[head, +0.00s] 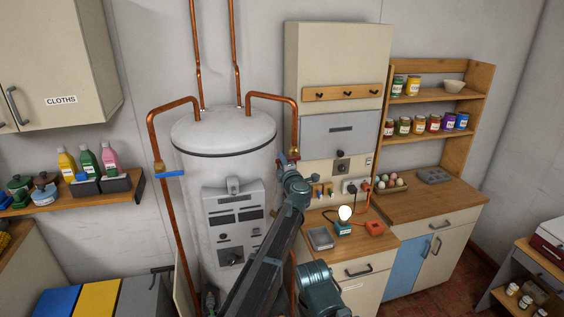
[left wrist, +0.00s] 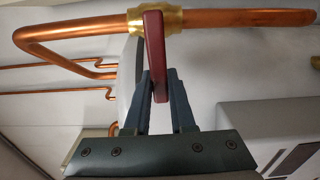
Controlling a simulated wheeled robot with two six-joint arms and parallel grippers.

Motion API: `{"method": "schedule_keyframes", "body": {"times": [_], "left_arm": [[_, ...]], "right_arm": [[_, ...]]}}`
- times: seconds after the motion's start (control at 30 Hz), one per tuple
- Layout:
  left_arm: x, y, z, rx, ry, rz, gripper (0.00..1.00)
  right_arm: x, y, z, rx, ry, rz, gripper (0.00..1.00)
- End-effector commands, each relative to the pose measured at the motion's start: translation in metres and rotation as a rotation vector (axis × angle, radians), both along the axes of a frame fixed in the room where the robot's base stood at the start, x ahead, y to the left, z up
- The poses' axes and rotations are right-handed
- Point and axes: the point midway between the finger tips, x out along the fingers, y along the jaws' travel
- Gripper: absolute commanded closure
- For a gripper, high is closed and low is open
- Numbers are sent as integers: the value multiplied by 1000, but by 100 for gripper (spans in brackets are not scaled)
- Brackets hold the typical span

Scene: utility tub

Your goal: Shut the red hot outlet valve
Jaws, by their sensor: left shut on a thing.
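The red valve lever (left wrist: 155,50) sits on a brass valve body (left wrist: 164,20) on a copper pipe. In the left wrist view the lever lies crosswise to that pipe. In the head view the red lever (head: 289,158) shows only as a small patch, at the right side of the white water tank (head: 225,150). My left gripper (left wrist: 159,80) is shut on the lever's free end, one finger on each side of it. In the head view my left arm hides most of the valve. My right gripper is not in view.
A blue lever (head: 170,173) lies crosswise on the left copper pipe (head: 152,130). A grey panel (head: 235,215) covers the tank's front.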

Motion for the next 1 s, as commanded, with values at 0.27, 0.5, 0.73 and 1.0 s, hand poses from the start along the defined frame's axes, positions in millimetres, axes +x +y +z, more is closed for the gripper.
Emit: {"method": "schedule_keyframes", "body": {"times": [0.27, 0.5, 0.73, 1.0], "left_arm": [[0, -1, 3, 45, 14, -3, 100], [0, -1, 3, 50, 15, -3, 100], [0, -1, 3, 50, 15, -3, 65], [0, -1, 3, 47, 15, -1, 48]], "right_arm": [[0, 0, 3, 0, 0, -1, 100], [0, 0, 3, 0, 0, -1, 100], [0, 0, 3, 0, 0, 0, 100], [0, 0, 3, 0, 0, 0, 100]]}}
